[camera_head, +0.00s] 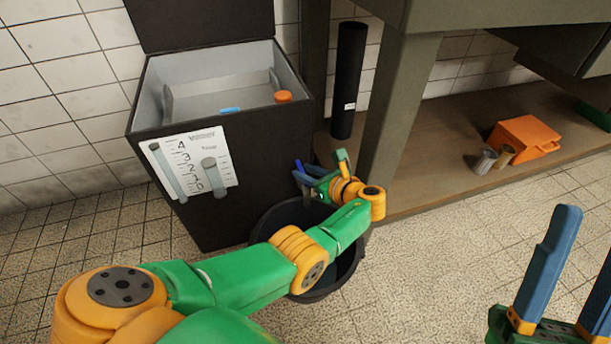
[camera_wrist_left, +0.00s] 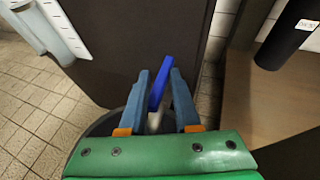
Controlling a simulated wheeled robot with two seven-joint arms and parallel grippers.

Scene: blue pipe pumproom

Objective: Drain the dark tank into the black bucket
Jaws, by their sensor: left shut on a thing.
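The dark tank (camera_head: 250,190) stands at centre left with its lid up. A white gauge panel (camera_head: 190,163) with numbers is on its front. The black bucket (camera_head: 322,292) sits on the floor at the tank's front right corner, partly hidden by my left arm. A blue valve handle (camera_wrist_left: 160,88) shows between the fingers of my left gripper (camera_wrist_left: 161,95), low by the tank. My left gripper (camera_head: 312,178) is shut on this handle, above the bucket. My right gripper (camera_head: 582,262) is open and empty at the lower right. Any flow of water is hidden.
An orange cap (camera_head: 283,96) and a small blue piece (camera_head: 230,110) show inside the tank's top. A black cylinder (camera_head: 348,80) stands on the wooden shelf (camera_head: 440,140). An orange box (camera_head: 524,137) and small cans sit farther right. The tiled floor at front centre is clear.

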